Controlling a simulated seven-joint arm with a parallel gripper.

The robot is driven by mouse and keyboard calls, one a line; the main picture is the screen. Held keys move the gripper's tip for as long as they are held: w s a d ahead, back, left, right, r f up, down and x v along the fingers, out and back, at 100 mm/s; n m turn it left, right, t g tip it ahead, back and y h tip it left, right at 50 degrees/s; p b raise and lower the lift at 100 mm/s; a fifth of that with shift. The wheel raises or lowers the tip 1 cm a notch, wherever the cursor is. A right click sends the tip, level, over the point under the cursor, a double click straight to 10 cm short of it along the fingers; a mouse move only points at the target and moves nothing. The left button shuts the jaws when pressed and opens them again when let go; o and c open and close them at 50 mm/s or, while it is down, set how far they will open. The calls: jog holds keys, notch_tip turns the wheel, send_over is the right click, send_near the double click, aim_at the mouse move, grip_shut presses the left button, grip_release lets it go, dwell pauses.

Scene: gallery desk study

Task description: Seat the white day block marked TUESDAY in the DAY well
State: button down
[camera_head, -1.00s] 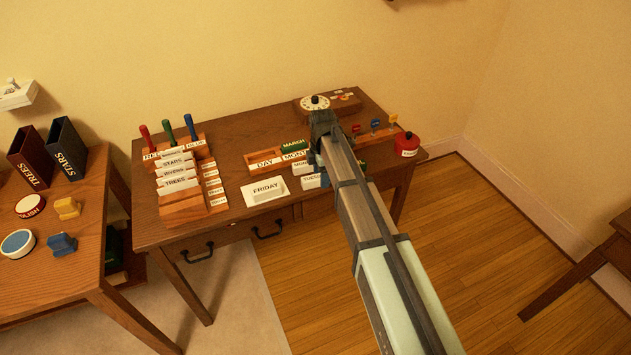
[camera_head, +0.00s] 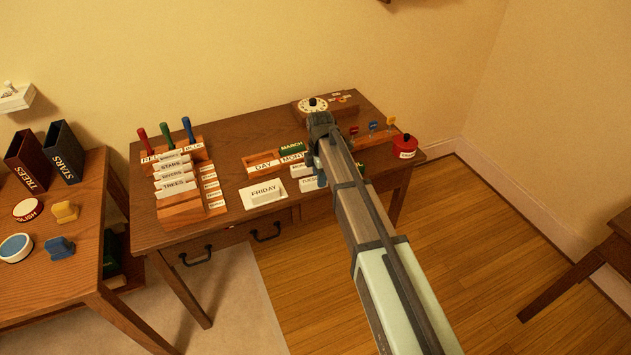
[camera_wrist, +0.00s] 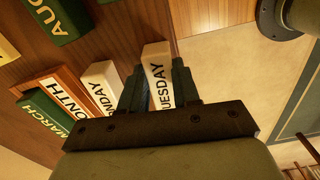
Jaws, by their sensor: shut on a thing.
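My gripper (camera_wrist: 160,88) is shut on the white day block marked TUESDAY (camera_wrist: 160,60), with one finger on each side of it. In the head view the block (camera_head: 308,185) shows at the desk's front, partly behind my gripper. I cannot tell whether it is clear of the desk. The wooden tray with the DAY well (camera_head: 264,167) is to the left and behind; the well looks empty. The MONTH well (camera_head: 292,159) is beside it, with the green MARCH block (camera_head: 292,147) there.
A white MONDAY block (camera_wrist: 101,88) stands close beside the TUESDAY block. A green AUGUST block (camera_wrist: 60,15) lies near. A card rack (camera_head: 178,203) is farther left, a red pot (camera_head: 405,146) right.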

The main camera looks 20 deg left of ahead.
aim_at(308, 179)
jog(key=shift+r, duration=0.1)
notch_tip(308, 179, up, 9)
jog(key=s+a+r+n, duration=0.1)
jog(key=s+a, duration=0.1)
jog(key=a, duration=0.8)
jog(key=w+a, duration=0.6)
jog(key=a, duration=0.6)
jog(key=shift+s+d+f, duration=0.1)
jog(key=shift+f, duration=2.2)
jog(key=shift+s+d+f, duration=0.1)
jog(key=shift+f, duration=2.15)
jog(key=shift+f, duration=0.15)
